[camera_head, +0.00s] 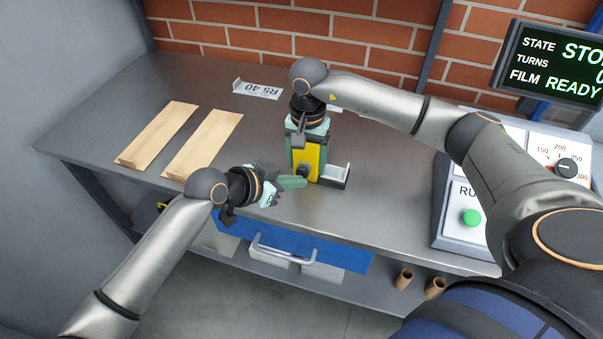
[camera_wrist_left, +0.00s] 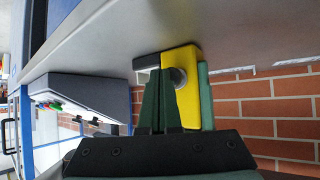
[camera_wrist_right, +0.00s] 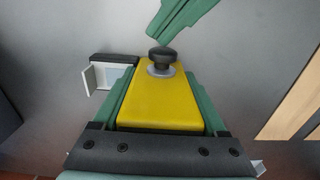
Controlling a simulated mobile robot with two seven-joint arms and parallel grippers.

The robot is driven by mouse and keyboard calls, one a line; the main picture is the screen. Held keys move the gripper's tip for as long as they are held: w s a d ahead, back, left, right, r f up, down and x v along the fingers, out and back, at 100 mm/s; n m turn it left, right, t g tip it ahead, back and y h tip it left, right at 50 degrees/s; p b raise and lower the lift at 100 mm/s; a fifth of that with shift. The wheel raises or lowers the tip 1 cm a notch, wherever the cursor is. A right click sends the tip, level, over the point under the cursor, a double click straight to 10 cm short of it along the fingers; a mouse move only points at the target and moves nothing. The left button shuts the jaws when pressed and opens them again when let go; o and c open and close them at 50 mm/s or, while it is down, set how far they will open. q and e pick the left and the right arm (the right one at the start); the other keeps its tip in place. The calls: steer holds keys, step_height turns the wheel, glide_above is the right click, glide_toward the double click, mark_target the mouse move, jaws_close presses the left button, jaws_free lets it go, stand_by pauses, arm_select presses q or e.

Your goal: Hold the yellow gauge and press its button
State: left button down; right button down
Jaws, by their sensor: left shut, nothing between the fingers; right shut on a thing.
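The yellow gauge (camera_head: 308,158) stands upright on the grey table. My right gripper (camera_head: 306,143) is shut on it from above, with a green finger on each side, as the right wrist view (camera_wrist_right: 160,100) shows. The gauge's dark round button (camera_wrist_right: 161,56) faces my left gripper; it also shows in the head view (camera_head: 303,170). My left gripper (camera_head: 300,182) is shut and empty, its green fingertips close in front of the button. In the left wrist view the fingers (camera_wrist_left: 160,100) partly cover the gauge (camera_wrist_left: 186,85). I cannot tell whether they touch the button (camera_wrist_left: 177,77).
A small dark block with a light bracket (camera_head: 335,174) stands right beside the gauge. Two tan strips (camera_head: 203,143) lie at the left. A control panel (camera_head: 470,190) with a green button is at the right.

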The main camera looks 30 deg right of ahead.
arm_select(q)
steer(key=shift+s+a, duration=0.4)
steer(key=shift+a, duration=0.05)
steer(key=shift+s+a, duration=0.8)
steer(key=shift+a, duration=0.2)
steer(key=shift+s+a, duration=0.8)
steer(key=shift+a, duration=0.15)
arm_select(e)
jaws_free()
step_height(320, 180, up, 12)
steer(key=shift+r, duration=0.1)
